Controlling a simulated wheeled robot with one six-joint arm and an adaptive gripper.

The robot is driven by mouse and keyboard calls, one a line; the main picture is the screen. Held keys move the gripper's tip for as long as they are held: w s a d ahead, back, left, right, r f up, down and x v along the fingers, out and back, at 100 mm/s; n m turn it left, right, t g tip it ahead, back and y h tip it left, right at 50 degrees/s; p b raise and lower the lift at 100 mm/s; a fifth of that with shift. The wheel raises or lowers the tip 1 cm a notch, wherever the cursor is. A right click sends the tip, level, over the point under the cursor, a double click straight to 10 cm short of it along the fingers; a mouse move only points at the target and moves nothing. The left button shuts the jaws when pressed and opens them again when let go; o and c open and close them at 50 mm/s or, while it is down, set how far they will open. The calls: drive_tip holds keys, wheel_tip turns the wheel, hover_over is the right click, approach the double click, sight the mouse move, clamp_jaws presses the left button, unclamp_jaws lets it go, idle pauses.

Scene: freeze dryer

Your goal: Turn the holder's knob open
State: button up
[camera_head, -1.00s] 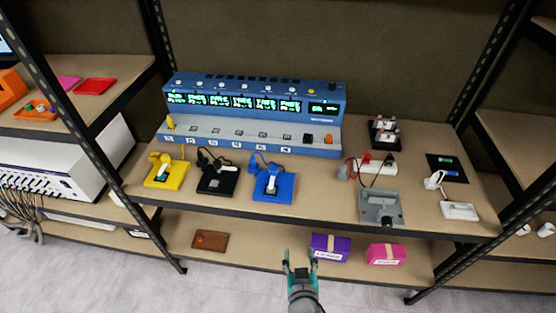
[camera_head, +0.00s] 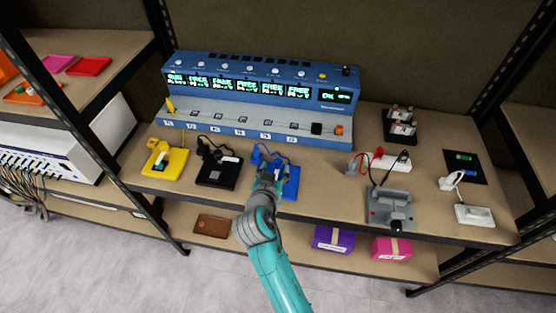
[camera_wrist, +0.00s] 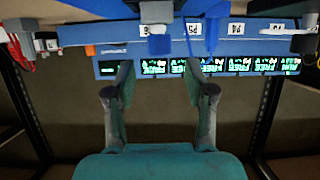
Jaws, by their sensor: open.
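A blue holder (camera_head: 290,188) sits on the middle shelf, between the black holder and the grey device. My gripper (camera_head: 267,178) is at its front left and covers much of it, so I cannot make out its knob. In the wrist view, which is upside down, my gripper (camera_wrist: 160,66) is open and its fingers stand apart with nothing between them. A blue part (camera_wrist: 160,44) with a white piece (camera_wrist: 157,29) shows at the top, beyond the fingertips. I cannot tell whether the fingers touch anything.
A yellow holder (camera_head: 161,163) and a black holder (camera_head: 217,172) stand to the left. A blue machine (camera_head: 250,78) with lit displays is behind. A grey device (camera_head: 391,208), a vial rack (camera_head: 400,124) and cables are to the right. Purple (camera_head: 332,240) and pink boxes (camera_head: 391,249) lie below.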

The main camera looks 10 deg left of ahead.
sight(278, 162)
drive_tip(key=x, duration=0.5)
drive_tip(key=shift+w+f, duration=0.15)
drive_tip(key=shift+w, duration=0.2)
drive_tip(key=shift+d, duration=0.1)
clamp_jaws()
